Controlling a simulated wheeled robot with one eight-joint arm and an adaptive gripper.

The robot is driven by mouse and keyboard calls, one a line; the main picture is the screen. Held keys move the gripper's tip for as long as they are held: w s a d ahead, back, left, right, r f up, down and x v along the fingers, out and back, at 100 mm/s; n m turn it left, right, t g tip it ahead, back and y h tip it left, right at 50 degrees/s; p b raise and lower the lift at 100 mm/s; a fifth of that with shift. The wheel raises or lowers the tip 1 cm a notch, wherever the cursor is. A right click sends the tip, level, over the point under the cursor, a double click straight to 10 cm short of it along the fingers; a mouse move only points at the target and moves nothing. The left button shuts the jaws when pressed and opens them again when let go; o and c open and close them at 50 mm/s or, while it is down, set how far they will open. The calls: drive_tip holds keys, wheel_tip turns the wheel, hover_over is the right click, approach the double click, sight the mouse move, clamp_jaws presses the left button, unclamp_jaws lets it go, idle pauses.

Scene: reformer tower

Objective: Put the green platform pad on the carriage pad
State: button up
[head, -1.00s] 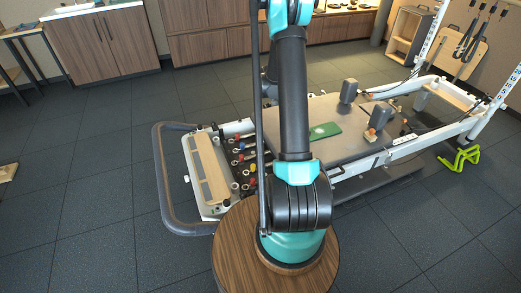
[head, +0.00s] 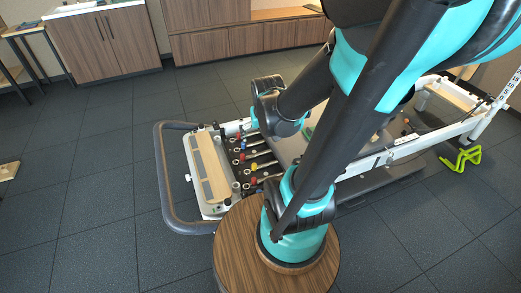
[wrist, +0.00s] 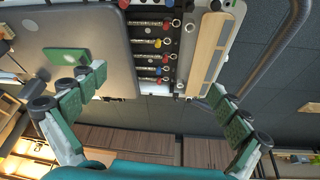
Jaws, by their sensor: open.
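The green platform pad (wrist: 67,56) is a flat green slab with a lighter mark. It lies on the broad grey carriage pad (wrist: 110,78) in the wrist view. In the head view my arm hides most of the carriage pad (head: 289,149), and only a sliver of the green pad (head: 308,131) shows. My gripper (wrist: 156,83) is open and empty, its two green-padded fingers wide apart. The fingertips do not show clearly in the head view.
The reformer's springs (head: 255,163) and wooden footboard (head: 210,166) lie left of the carriage, inside a curved grey bar (head: 167,190). A white rail (head: 375,160) runs along the near side. A lime-green stand (head: 461,159) is on the floor at right. The floor at left is open.

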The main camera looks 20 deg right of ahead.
drive_tip(key=shift+n+y, duration=0.4)
drive_tip(key=shift+n, duration=0.4)
drive_tip(key=s+a, duration=0.1)
drive_tip(key=s+f, duration=0.1)
drive_tip(key=s, duration=0.1)
drive_tip(key=s+a, duration=0.1)
drive_tip(key=s, duration=0.1)
drive_tip(key=shift+a+f, duration=0.2)
drive_tip(key=shift+a, duration=0.1)
